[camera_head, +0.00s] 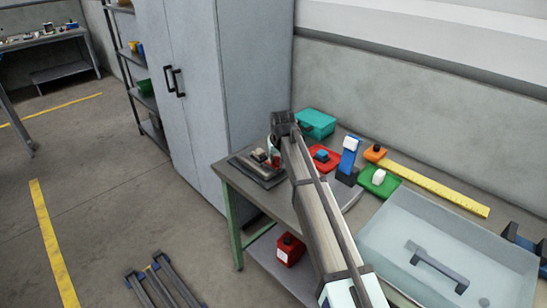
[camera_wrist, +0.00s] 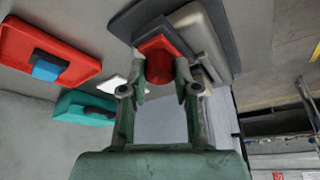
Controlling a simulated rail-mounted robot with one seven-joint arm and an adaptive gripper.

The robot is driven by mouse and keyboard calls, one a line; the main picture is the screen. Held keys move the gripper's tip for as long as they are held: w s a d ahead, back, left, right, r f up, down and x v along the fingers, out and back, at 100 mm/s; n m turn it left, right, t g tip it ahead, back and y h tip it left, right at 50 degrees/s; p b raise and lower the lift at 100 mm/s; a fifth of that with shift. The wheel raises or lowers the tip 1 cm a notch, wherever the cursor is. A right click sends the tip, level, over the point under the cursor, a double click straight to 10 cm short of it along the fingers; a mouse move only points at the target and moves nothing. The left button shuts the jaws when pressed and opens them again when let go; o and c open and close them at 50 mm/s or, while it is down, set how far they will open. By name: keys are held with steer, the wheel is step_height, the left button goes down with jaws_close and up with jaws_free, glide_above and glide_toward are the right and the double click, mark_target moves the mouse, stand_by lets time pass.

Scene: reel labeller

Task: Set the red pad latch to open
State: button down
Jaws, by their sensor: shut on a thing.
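The red pad latch (camera_wrist: 159,62) shows in the wrist view as a red piece between my fingertips, beside a beige-grey block on a dark base (camera_wrist: 136,14). My gripper (camera_wrist: 160,80) has its green fingers on both sides of the red piece and is shut on it. In the head view, the dark base (camera_head: 243,165) with small pale blocks sits at the table's left end. A bit of the red piece (camera_head: 276,158) shows there below my arm's end. My arm hides part of it, and I cannot tell the latch's setting.
A red tray with a blue block (camera_head: 321,155), a teal box (camera_head: 316,123), a blue upright piece (camera_head: 347,160) and a green tray (camera_head: 391,184) stand close to the right. A yellow ruler (camera_head: 440,189) and a large clear bin (camera_head: 376,250) lie farther right. A grey cabinet (camera_head: 250,90) stands behind.

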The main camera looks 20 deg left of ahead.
steer(key=shift+s+d+f, duration=0.1)
steer(key=shift+d, duration=0.1)
steer(key=c, duration=0.8)
jaws_free()
steer(key=shift+d, duration=0.1)
steer(key=shift+c, duration=0.2)
steer(key=v, duration=1.2)
